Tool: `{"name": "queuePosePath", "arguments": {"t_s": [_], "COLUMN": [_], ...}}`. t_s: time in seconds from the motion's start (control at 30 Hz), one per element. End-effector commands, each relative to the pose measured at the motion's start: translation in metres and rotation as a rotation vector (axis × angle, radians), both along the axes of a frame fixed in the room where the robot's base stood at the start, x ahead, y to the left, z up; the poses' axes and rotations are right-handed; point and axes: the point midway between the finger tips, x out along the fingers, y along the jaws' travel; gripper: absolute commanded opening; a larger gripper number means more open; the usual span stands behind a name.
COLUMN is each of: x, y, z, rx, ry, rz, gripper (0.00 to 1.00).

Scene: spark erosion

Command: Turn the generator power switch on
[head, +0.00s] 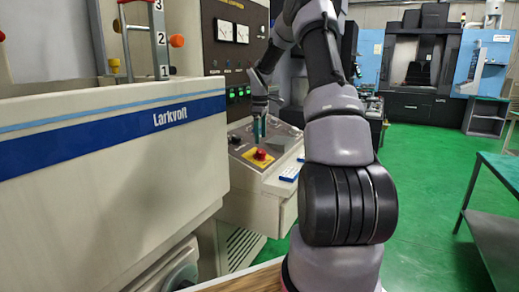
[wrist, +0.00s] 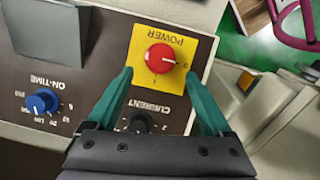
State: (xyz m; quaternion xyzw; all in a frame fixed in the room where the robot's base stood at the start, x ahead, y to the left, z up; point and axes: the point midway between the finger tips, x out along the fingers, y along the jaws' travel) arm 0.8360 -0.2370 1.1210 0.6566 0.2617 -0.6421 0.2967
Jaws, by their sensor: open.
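The power switch is a red round knob (wrist: 160,58) on a yellow plate (wrist: 145,38) marked POWER, upside down in the wrist view. A white line on the knob points right, towards the 0 mark; the I mark is below the knob. In the head view the red knob (head: 261,154) sits on the sloping control panel. My gripper (wrist: 158,75) is open and empty. Its two teal fingertips are apart, to the lower left and lower right of the knob. In the head view my gripper (head: 258,138) is just above and behind the knob. I cannot tell its height over the panel.
A black CURRENT knob (wrist: 139,122) lies between my fingers, partly hidden. A blue ON-TIME knob (wrist: 42,101) is at the left. A grey block (wrist: 48,30) is at the upper left. The large Larkvolt cabinet (head: 120,150) stands left of my arm. Green floor (head: 430,180) is open at right.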

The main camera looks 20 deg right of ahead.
Motion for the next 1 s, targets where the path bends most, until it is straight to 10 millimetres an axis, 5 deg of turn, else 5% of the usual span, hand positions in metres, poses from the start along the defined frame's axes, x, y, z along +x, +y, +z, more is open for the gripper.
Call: {"name": "queuePosePath", "arguments": {"t_s": [0.3, 0.73, 0.97, 1.0], "x": [0.002, 0.002, 0.002, 0.002], "y": [-0.002, -0.002, -0.002, -0.002], "z": [-0.053, -0.063, -0.063, -0.063], "rx": [0.001, 0.0, 0.0, 0.0], "ry": [0.001, -0.001, -0.001, -0.001], "rz": [-0.001, -0.002, -0.002, -0.002], "gripper": [0.84, 0.84, 0.0, 0.0]}}
